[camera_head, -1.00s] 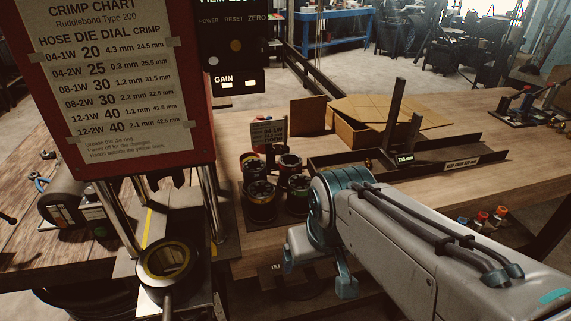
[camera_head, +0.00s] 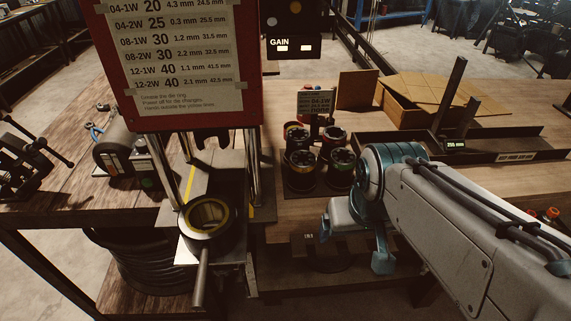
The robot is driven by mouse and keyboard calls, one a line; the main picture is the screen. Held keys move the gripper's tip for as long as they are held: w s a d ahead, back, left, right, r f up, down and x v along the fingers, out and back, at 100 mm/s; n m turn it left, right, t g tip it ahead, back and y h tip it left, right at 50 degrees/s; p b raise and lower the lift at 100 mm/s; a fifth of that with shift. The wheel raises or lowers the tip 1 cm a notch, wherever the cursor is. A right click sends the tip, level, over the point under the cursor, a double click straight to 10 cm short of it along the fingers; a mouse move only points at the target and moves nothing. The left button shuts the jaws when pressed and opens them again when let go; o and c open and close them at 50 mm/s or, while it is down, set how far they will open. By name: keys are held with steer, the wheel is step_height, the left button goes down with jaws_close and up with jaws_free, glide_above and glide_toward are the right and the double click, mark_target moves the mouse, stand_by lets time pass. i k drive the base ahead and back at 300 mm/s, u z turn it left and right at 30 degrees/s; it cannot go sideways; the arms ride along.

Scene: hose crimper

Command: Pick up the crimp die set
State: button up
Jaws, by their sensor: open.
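The front left one (camera_head: 302,171) has a yellow-orange band, and the front right one (camera_head: 342,168) shows green. Two more stand behind them, one with a red band. I cannot tell which set the task means. My gripper (camera_head: 354,246) is open and empty, with teal fingers pointing down. It is in front of the dies and slightly right of them in the picture, apart from them. My grey arm comes in from the right.
The red crimper with its chart (camera_head: 180,65) and round die head (camera_head: 208,216) stands left of the dies, its posts close beside them. A dark measuring rail (camera_head: 430,141) and cardboard box (camera_head: 420,100) lie behind right.

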mark_target(302, 171)
steer(key=u, duration=2.9)
steer(key=k, duration=1.25)
steer(key=z, duration=1.65)
steer(key=i, duration=0.5)
steer(key=z, duration=0.05)
